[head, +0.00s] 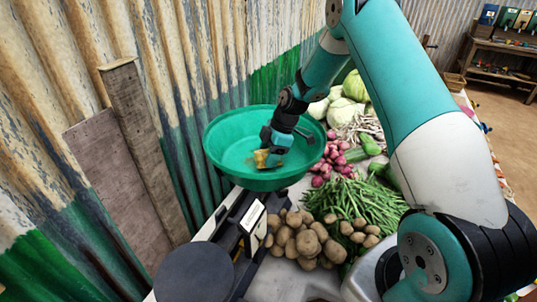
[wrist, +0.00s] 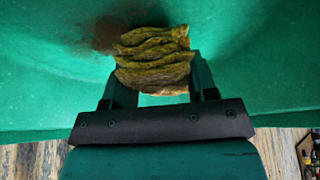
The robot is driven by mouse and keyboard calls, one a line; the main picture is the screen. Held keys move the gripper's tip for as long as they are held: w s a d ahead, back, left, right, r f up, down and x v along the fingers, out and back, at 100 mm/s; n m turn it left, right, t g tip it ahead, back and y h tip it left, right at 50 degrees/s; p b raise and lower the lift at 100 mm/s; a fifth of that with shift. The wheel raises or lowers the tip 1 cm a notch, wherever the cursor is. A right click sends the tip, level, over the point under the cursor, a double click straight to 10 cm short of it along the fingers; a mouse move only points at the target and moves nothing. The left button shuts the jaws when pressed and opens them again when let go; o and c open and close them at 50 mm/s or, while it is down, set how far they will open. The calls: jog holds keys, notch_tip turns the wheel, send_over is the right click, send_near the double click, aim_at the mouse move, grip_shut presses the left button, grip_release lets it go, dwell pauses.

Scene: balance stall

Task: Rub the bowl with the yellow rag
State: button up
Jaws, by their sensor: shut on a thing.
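A green bowl (head: 230,155) sits on the scale at the middle of the head view. It also fills most of the wrist view (wrist: 50,70). My gripper (head: 268,152) reaches down inside the bowl. In the wrist view my gripper (wrist: 155,85) is shut on a folded yellow rag (wrist: 152,62). The rag also shows in the head view (head: 262,159), low in the bowl. A brown stain (wrist: 108,35) lies on the bowl's inner surface beside the rag, partly hidden by it. I cannot tell for sure whether the rag touches the bowl.
The balance scale (head: 235,222) with a dark round pan (head: 194,272) stands in front. Potatoes (head: 300,240), green beans (head: 355,205), red onions (head: 333,160) and cabbages (head: 345,108) crowd the right side. A corrugated wall (head: 185,80) rises close behind and left of the bowl.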

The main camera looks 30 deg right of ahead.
jog(key=shift+f+b, duration=0.8)
jog(key=shift+f, duration=0.2)
jog(key=shift+w+d+r+b, duration=0.1)
jog(key=shift+w+d+b, duration=0.1)
jog(key=shift+w+d, duration=0.55)
jog(key=shift+w+d+b, duration=0.2)
jog(key=shift+w+d, duration=0.25)
jog(key=shift+d, duration=0.55)
jog(key=shift+w+d+r, duration=0.15)
jog(key=shift+w+d, duration=0.05)
jog(key=shift+d, duration=0.2)
jog(key=shift+s+a+b, duration=0.35)
jog(key=shift+s+a, duration=0.25)
jog(key=shift+a, duration=0.1)
jog(key=shift+s+a, duration=0.4)
jog(key=shift+a, duration=0.35)
jog(key=shift+s+a, duration=0.4)
jog(key=shift+a, duration=0.3)
jog(key=shift+w+a+b, duration=0.4)
jog(key=shift+w+b, duration=0.1)
jog(key=shift+w, duration=0.3)
jog(key=shift+w+d+f+b, duration=0.1)
jog(key=shift+w+d+b, duration=0.1)
jog(key=shift+w+d, duration=0.4)
jog(key=shift+w+d+f+b, duration=0.15)
jog(key=shift+w+d, duration=0.1)
jog(key=shift+d, duration=0.5)
jog(key=shift+w+d+f+b, duration=0.1)
jog(key=shift+w+d+b, duration=0.1)
jog(key=shift+w+d, duration=0.4)
